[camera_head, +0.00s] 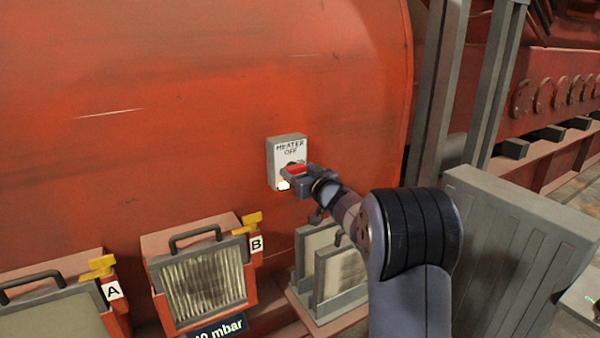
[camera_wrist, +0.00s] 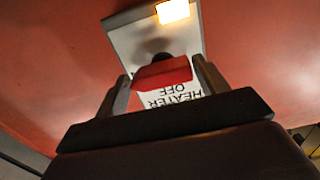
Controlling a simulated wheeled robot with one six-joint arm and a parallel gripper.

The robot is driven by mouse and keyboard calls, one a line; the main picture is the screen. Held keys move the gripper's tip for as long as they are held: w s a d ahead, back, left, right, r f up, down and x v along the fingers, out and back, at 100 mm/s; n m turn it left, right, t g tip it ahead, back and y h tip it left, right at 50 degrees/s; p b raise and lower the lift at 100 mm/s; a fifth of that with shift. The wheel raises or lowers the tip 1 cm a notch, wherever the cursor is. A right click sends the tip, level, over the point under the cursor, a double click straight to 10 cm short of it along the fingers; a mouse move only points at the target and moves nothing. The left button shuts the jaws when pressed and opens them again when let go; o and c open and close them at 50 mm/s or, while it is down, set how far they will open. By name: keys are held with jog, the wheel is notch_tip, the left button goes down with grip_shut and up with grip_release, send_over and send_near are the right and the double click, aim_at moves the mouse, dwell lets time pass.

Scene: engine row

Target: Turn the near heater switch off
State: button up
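The heater switch box (camera_head: 287,148), a pale plate lettered "HEATER OFF", is mounted on the red tank side. Its red handle (camera_head: 294,170) lies roughly level in the head view. A lamp (camera_head: 283,185) at the box's bottom glows yellow-white; it shows bright in the wrist view (camera_wrist: 172,11). My gripper (camera_head: 297,176) is at the handle. In the wrist view its fingers (camera_wrist: 163,75) stand either side of the red handle (camera_wrist: 165,70), very close to its ends; firm contact cannot be made out. The lettering appears upside down there, and a dark hub shows behind the handle.
Below the box are framed filter panels with dark handles and yellow latches, marked A (camera_head: 113,291) and B (camera_head: 256,244). A grey upright post (camera_head: 437,90) and a grey ribbed cabinet (camera_head: 520,240) stand to the right. The tank wall around the box is clear.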

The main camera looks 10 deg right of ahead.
jog(key=c, duration=0.6)
jog(key=shift+n, duration=0.3)
jog(key=n+b, duration=0.1)
jog(key=n, duration=0.1)
jog(key=shift+n, duration=0.4)
jog(key=n+b, duration=0.2)
jog(key=n, duration=0.2)
jog(key=n+b, duration=0.2)
jog(key=n, duration=0.3)
jog(key=shift+a+r+n, duration=0.1)
jog(key=shift+a+n, duration=0.05)
jog(key=shift+n, duration=0.25)
jog(key=n+b, duration=0.2)
jog(key=n, duration=0.2)
jog(key=shift+a+n, duration=0.1)
jog(key=shift+n, duration=0.2)
jog(key=o, duration=1)
jog(key=shift+s+r, duration=0.1)
